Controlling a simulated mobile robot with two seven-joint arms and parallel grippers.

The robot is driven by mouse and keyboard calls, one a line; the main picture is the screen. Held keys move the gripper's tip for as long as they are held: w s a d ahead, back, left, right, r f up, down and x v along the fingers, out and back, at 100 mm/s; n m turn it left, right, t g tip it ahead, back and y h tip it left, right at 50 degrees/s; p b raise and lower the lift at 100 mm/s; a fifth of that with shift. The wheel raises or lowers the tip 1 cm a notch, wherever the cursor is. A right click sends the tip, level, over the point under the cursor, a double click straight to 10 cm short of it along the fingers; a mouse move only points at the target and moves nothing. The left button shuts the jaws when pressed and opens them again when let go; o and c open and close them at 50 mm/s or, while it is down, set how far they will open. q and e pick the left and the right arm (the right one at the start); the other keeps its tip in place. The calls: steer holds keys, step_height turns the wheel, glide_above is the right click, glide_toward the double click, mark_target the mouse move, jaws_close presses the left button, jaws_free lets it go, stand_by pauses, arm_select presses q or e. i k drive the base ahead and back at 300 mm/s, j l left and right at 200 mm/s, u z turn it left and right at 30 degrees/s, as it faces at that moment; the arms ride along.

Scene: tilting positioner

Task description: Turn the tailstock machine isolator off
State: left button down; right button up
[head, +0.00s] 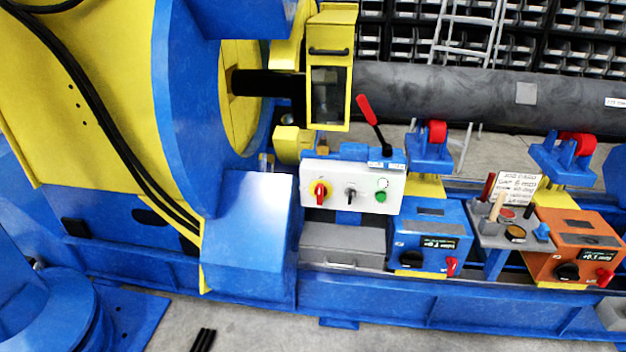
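A red rotary switch on a yellow plate (320,192) sits at the left of a light grey control panel (393,205), right of the big blue and yellow machine. Its red handle looks roughly upright. The panel also bears a black selector (350,194) and a green button (381,197). No readable label shows whether this switch is the tailstock isolator. Two short dark bars at the bottom edge look like the fingertips of my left gripper (203,340), low and well away from the panel; their opening is unclear. My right gripper is not in view.
A red-knobbed lever (370,110) rises behind the panel. A blue box (430,238) and an orange box (575,245), each with a black knob and red handle, stand to the right. A small tool stand (497,240) is between them. Floor in front is clear.

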mark_target(320, 190)
steer(key=i+j+u, duration=0.1)
steer(key=i+j, duration=0.25)
steer(key=i+j+u, duration=0.1)
steer(key=i+j, duration=0.2)
steer(key=i, duration=0.25)
